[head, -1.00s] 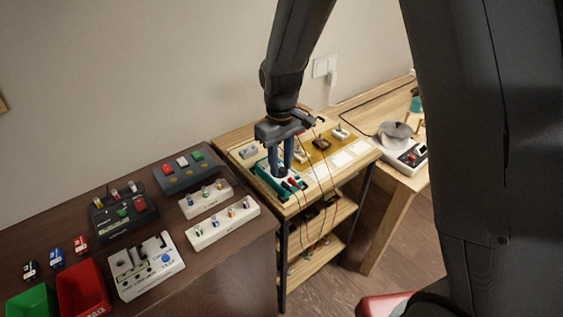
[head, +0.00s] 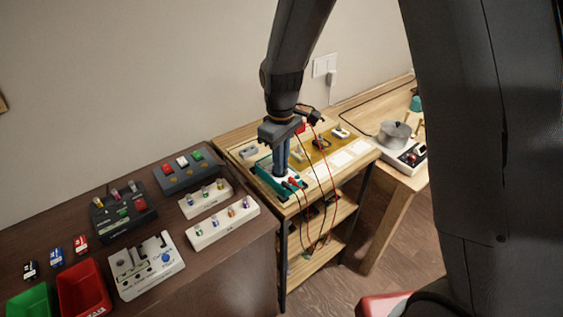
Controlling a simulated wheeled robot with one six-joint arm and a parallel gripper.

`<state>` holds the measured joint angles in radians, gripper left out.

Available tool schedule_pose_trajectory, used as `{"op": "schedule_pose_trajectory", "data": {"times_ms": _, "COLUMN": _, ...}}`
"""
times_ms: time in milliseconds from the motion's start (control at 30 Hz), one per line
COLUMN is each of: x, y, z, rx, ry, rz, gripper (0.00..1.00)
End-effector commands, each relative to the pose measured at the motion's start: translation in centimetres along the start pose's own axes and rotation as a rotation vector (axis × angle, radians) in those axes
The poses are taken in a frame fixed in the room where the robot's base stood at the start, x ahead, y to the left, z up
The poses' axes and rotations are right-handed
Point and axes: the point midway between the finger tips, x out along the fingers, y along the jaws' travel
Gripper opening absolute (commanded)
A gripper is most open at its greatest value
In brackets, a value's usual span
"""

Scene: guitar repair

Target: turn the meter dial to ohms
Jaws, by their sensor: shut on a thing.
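The meter (head: 265,185) is a teal-cased box lying on the light wooden stand, with red and black leads plugged in at its front right. My gripper (head: 281,174) points straight down over the meter's middle. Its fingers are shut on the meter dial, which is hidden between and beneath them. The dial's marking and which setting it points to cannot be seen.
Red and dark leads (head: 331,185) hang in loops right of my gripper and over the stand's front edge. A mustard mat (head: 345,143) with small parts lies behind. A dark table (head: 225,262) with switch boxes and bins stands at the left.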

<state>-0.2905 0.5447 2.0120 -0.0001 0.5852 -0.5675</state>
Motion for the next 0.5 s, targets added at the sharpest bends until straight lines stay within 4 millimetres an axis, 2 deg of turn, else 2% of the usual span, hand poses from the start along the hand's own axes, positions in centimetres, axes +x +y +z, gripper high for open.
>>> {"op": "schedule_pose_trajectory", "data": {"times_ms": 500, "x": -0.05, "y": 0.17, "z": -0.05, "rx": -0.302, "ry": 0.001, "rz": 0.001, "gripper": 0.00}}
